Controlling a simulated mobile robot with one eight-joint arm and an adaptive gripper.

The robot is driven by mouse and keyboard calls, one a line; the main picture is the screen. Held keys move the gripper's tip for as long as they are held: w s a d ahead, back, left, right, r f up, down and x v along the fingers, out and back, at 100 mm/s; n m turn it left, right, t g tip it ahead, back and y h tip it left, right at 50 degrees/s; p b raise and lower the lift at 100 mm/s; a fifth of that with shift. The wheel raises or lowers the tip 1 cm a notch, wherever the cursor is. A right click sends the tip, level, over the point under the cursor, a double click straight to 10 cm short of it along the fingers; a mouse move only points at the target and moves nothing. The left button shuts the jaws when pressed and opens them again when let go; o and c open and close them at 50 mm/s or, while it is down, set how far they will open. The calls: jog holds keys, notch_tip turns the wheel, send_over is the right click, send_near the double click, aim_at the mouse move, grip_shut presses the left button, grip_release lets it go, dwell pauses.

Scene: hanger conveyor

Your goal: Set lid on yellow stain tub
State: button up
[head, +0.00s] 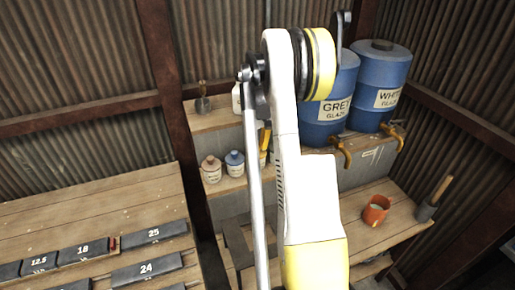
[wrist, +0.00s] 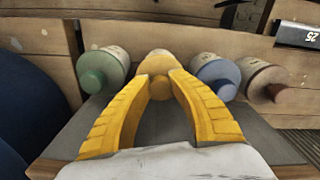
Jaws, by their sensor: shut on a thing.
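My gripper (wrist: 160,78) has its yellow fingers closed around the knob of the yellow lid (wrist: 157,64) in the wrist view. The lid lines up with the yellow stain tub's place in the row, between the green-lidded tub (wrist: 100,72) and the blue-lidded tub (wrist: 215,76). The yellow tub's body is mostly hidden behind the lid, and I cannot tell whether the lid rests on its rim. In the head view my arm covers the yellow tub, and only a bit of my yellow gripper (head: 264,143) shows beside the arm.
A red-lidded tub (wrist: 264,80) stands beyond the blue one; both also show on the shelf in the head view (head: 210,170). Blue glaze barrels (head: 383,80) stand to the right. An orange pot (head: 376,210) sits on the lower bench. Dark numbered blocks (head: 146,269) lie on the left table.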

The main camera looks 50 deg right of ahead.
aim_at(258, 147)
dwell(0.5)
jog(key=o, duration=0.7)
jog(key=o, duration=0.6)
notch_tip(258, 147, up, 12)
jog(key=shift+s, duration=0.15)
jog(key=shift+a, duration=0.1)
